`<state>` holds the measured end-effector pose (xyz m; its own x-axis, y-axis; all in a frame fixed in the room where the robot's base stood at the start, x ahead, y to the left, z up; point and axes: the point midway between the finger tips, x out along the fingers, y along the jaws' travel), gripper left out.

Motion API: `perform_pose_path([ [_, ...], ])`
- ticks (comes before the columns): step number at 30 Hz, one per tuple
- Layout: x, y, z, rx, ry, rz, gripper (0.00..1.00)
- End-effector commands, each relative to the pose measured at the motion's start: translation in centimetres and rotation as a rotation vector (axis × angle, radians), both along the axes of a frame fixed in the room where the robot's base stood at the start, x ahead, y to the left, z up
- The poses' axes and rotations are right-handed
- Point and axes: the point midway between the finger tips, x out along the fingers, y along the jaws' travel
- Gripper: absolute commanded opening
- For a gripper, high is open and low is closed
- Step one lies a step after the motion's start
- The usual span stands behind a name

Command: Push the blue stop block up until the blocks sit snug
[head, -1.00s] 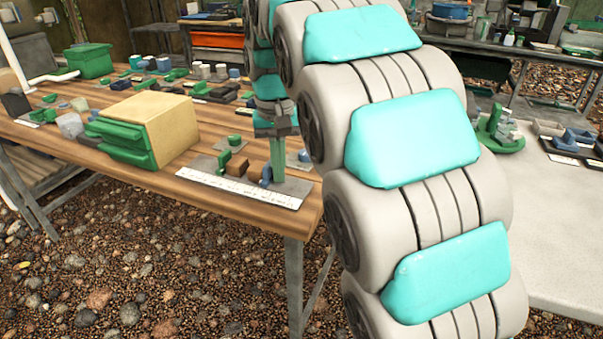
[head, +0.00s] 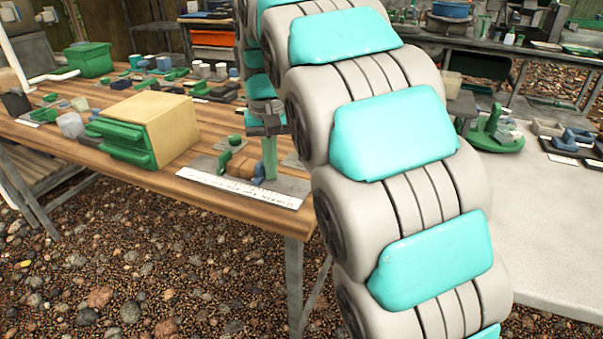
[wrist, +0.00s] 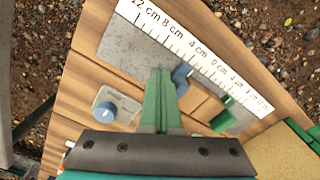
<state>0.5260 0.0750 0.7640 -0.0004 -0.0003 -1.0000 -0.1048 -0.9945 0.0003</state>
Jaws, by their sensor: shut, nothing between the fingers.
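The blue stop block (wrist: 182,76) stands on a grey plate (wrist: 130,50) along a white ruler strip (wrist: 190,48). In the head view the blue block (head: 259,171) is just left of my gripper. Tan wooden blocks (wrist: 197,102) lie between it and a green block (wrist: 225,117); the blue block looks against or very close to them. My gripper (wrist: 160,78) has its green fingers shut and empty, pointing down beside the blue block on the side away from the wood. The fingers seem to touch the blue block, but the contact is partly hidden.
A small grey plate with a blue knob (wrist: 105,108) lies near my gripper. A tan box with green drawers (head: 150,128) stands left of the ruler plate. Several small parts cover the table behind. The table's front edge is close to the ruler.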

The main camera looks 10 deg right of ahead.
Motion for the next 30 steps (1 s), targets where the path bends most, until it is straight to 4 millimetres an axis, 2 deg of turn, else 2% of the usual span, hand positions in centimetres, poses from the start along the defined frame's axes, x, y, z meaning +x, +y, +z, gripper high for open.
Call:
perform_pose_path([
  [7,0.3,0.4,0.0,0.001,-0.001,0.000,0.00],
  [23,-0.2,-0.3,0.0,0.000,0.000,0.000,0.00],
  [30,-0.2,-0.3,1.4,0.000,-0.002,0.000,0.00],
])
